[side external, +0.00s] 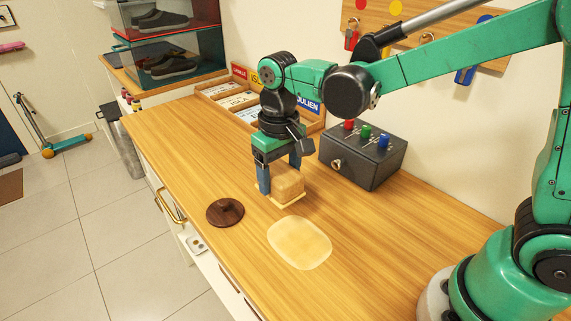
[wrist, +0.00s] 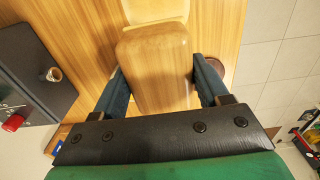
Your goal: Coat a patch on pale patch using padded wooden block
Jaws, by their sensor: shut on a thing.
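The padded wooden block (side external: 289,184) is light brown with a pale pad under it, near the middle of the wooden counter in the side view. My gripper (side external: 279,178) is shut on it, one finger on each side. In the wrist view the block (wrist: 155,65) sits between the two blue fingers of my gripper (wrist: 158,88). The pale patch (side external: 300,243) is a rounded cream area on the counter, in front of the block in the side view and apart from it. In the wrist view a pale shape shows beyond the block; I cannot tell whether it is pad or patch.
A dark round wooden lid with a knob (side external: 225,212) lies left of the patch. A dark box with coloured knobs (side external: 362,154) stands right of the block. A sectioned tray (side external: 238,101) is behind. The counter's front edge is at left.

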